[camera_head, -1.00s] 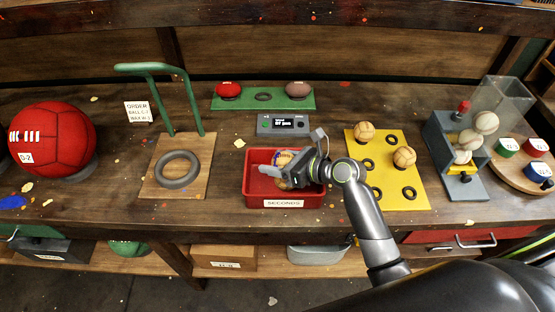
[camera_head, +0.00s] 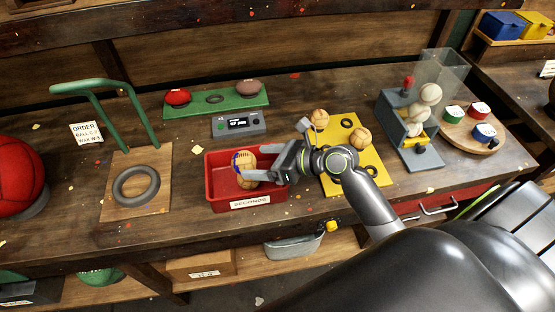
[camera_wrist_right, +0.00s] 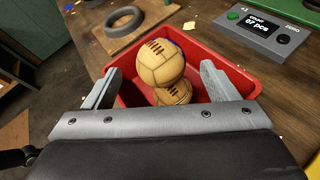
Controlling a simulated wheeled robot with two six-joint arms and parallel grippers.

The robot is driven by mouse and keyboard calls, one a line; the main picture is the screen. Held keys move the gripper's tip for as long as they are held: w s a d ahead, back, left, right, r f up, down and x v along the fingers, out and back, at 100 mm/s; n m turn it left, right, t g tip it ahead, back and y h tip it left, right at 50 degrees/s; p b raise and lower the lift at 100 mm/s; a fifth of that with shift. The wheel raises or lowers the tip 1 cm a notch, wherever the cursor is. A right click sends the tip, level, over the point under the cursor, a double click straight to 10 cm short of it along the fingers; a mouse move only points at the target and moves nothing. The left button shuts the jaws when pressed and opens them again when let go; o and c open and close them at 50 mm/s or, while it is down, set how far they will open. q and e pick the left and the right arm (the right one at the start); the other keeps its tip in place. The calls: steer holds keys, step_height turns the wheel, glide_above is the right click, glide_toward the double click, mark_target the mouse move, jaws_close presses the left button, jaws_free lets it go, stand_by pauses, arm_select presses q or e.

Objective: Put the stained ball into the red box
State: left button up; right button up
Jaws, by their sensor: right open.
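The red box (camera_head: 208,188), labelled SECONDS, stands near the front edge of the bench. A tan ball with a blue stain (camera_head: 244,161) is in it, leaning on or resting over a second tan ball (camera_head: 249,183). In the right wrist view, the stained ball (camera_wrist_right: 160,64) overlaps the lower ball (camera_wrist_right: 174,93) inside the red box (camera_wrist_right: 228,68); its blue patch shows at the upper right. My right gripper (camera_head: 260,168) is open over the box's right part. In the wrist view, its fingers (camera_wrist_right: 158,84) are apart, with the balls showing between and beyond them. My left gripper is not seen.
A yellow mat (camera_head: 375,184) with tan balls and rings lies right of the box. A counter (camera_head: 238,124) reading 07 pcs stands behind. A wooden board (camera_head: 112,210) with a ring and green handle is left. A grey ball dispenser (camera_head: 416,153) stands farther right.

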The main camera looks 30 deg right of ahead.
steer(key=shift+v, duration=2.4)
